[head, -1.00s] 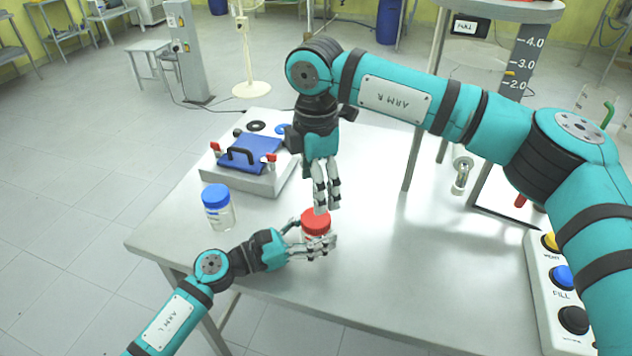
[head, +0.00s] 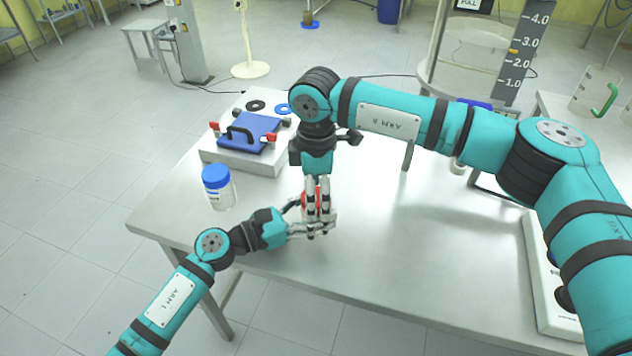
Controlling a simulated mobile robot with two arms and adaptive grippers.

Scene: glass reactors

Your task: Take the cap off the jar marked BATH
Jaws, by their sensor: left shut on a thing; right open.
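A jar with a red cap (head: 305,200) stands near the front of the steel table. My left gripper (head: 311,229) is shut on this jar from the left side, low on it. My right gripper (head: 319,208) points down from above, open, with its fingers in front of and around the red cap. The fingers hide most of the cap and the jar's body, so any label there is hidden. A second clear jar with a blue cap (head: 216,174) stands to the left, capped. Its label is too small to read.
A white device with a blue lid and black handle (head: 238,135) stands at the table's back left. A white button box (head: 548,290) is at the right edge. The table (head: 400,265) is clear right of the grippers.

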